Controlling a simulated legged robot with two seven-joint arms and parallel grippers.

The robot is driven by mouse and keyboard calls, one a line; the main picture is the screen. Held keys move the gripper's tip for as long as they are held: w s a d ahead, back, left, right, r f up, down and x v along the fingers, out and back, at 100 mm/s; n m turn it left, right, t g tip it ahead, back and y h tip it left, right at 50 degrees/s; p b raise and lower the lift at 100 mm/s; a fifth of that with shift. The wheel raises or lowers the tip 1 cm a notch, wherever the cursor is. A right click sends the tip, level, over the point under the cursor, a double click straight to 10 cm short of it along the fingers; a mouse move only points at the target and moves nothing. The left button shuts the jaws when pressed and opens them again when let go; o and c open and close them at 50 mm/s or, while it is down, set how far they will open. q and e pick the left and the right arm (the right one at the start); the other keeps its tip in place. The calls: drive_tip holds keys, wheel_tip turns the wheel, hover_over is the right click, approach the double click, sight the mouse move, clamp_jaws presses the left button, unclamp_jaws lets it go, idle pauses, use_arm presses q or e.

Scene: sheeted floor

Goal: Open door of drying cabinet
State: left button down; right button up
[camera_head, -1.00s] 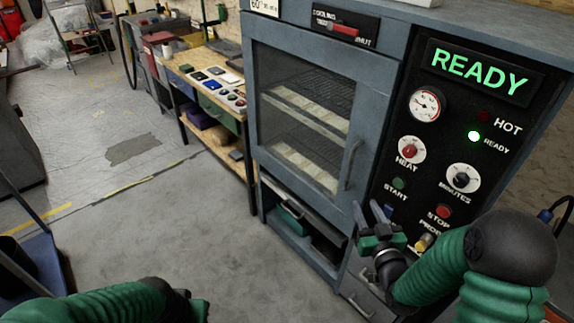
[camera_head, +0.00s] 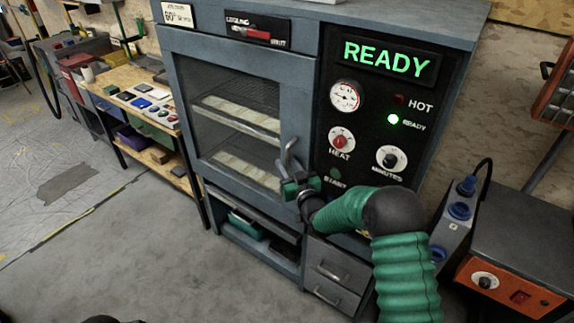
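The grey-blue drying cabinet has a door (camera_head: 179,80) with a glass window, and racks with pale sheets show inside. The door looks shut. Its upright metal handle (camera_head: 292,146) is on the door's right side. My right gripper (camera_head: 287,168) is at the handle, its fingers overlapping the handle's lower part in the picture. I cannot tell whether the fingers are closed on it. A green READY sign (camera_head: 390,59) and a green lamp are lit on the panel. My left gripper is out of view.
A workbench (camera_head: 125,77) with small items stands to the left. An orange-fronted unit (camera_head: 510,285) stands at the right. Grey floor (camera_head: 130,250) is clear at the front left.

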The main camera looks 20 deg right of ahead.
drive_tip(key=shift+d, duration=0.2)
drive_tip(key=shift+a+r, duration=0.1)
drive_tip(key=shift+a, duration=0.3)
clamp_jaws()
drive_tip(key=shift+d, duration=0.1)
idle(0.7)
